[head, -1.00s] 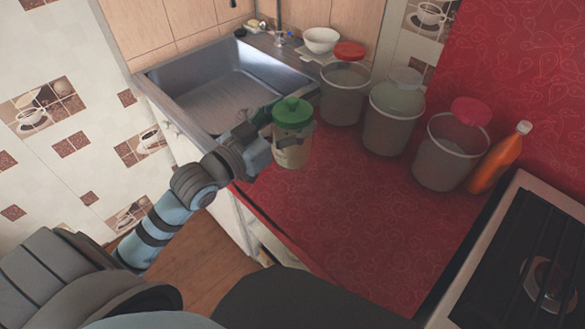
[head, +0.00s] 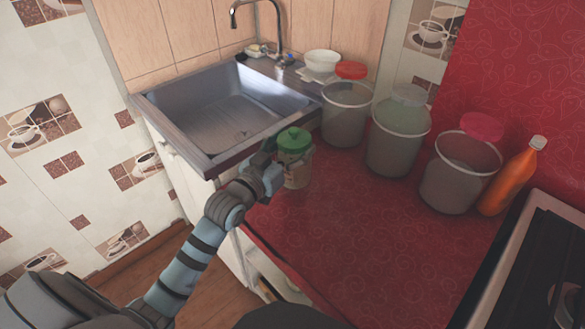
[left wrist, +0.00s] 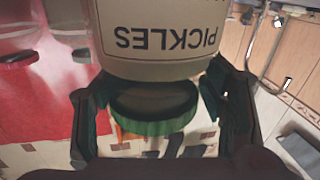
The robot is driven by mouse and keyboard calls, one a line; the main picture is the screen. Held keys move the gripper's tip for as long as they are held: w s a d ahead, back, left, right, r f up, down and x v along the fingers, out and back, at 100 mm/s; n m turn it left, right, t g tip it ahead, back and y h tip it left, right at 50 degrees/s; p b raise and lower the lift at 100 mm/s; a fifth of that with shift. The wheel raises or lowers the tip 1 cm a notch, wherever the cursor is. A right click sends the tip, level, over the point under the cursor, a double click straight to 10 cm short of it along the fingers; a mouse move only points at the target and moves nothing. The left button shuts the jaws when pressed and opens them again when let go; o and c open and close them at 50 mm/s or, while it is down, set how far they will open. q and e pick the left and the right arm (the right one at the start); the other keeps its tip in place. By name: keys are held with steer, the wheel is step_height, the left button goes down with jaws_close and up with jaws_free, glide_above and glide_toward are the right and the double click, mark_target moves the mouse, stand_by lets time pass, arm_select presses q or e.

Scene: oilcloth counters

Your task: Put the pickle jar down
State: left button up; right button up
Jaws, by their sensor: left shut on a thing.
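The pickle jar (head: 297,171) has a green lid and stands upright in the head view, over the red counter (head: 350,215) close to the sink's near right corner. My left gripper (head: 272,172) is shut on it from the left side. In the left wrist view the jar (left wrist: 160,30) shows its PICKLES label upside down, with the green lid between the gripper's fingers (left wrist: 150,112). The jar's base appears at or very near the counter surface; I cannot tell if it touches. My right gripper is not in view.
An orange bottle (head: 513,178) is at the right, by the stove (head: 545,255). The sink (head: 225,110) is left of the jar. The front middle counter is clear.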

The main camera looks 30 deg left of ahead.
arm_select(q)
step_height(320, 180, down, 4)
steer(key=shift+f+b, duration=0.15)
steer(key=shift+b, duration=0.9)
steer(key=o, duration=1.9)
steer(key=shift+s, duration=0.1)
steer(key=shift+o, duration=0.2)
steer(key=s+a+p, duration=0.1)
steer(key=s+p, duration=1)
steer(key=s, duration=0.1)
steer(key=shift+a, duration=0.25)
